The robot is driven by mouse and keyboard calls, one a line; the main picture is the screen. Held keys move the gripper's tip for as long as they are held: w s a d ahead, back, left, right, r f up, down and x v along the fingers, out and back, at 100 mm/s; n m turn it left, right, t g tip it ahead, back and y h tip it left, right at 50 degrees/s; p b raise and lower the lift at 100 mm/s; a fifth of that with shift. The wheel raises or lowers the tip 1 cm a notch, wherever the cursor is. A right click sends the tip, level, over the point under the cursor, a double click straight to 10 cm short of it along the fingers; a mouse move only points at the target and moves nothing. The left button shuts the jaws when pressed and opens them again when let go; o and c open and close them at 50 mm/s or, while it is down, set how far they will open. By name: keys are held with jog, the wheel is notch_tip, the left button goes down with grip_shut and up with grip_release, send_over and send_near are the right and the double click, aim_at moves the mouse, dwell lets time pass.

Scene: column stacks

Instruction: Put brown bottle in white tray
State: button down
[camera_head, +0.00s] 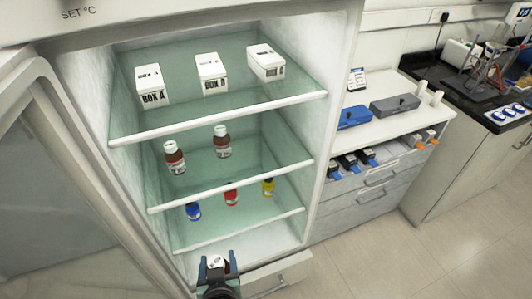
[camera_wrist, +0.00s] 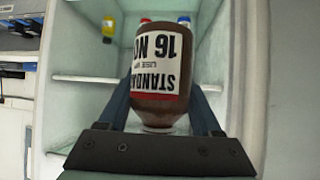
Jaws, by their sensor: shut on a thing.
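My gripper (camera_head: 218,264) is low in front of the open fridge in the head view. It is shut on a brown bottle (camera_wrist: 157,104), which has a white label and shows inverted in the wrist view, between the two fingers. In the head view only the bottle's white top (camera_head: 215,261) shows between the fingers; the rest is hidden by my gripper. Two other brown bottles with white caps, one at left (camera_head: 174,158) and one at right (camera_head: 222,142), stand on the middle shelf. I cannot make out a white tray in either view.
White boxes (camera_head: 212,72) stand on the fridge's top shelf. Blue (camera_head: 193,211), red (camera_head: 231,197) and yellow (camera_head: 268,187) bottles stand on the lower shelf. The fridge door (camera_head: 45,150) is open at left. A white counter (camera_head: 385,125) with blue and grey boxes is at right.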

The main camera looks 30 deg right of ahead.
jog(key=w+d+r+m+g+h, duration=0.1)
jog(key=w+d+r+m+h, duration=0.1)
jog(key=d, duration=0.3)
jog(key=w+d+r+m+g+h, duration=0.1)
jog(key=w+d+r+m+h, duration=0.1)
jog(key=d, duration=0.4)
jog(key=shift+w+r+m+g, duration=0.3)
jog(key=shift+w+r+m, duration=0.3)
jog(key=shift+w, duration=0.6)
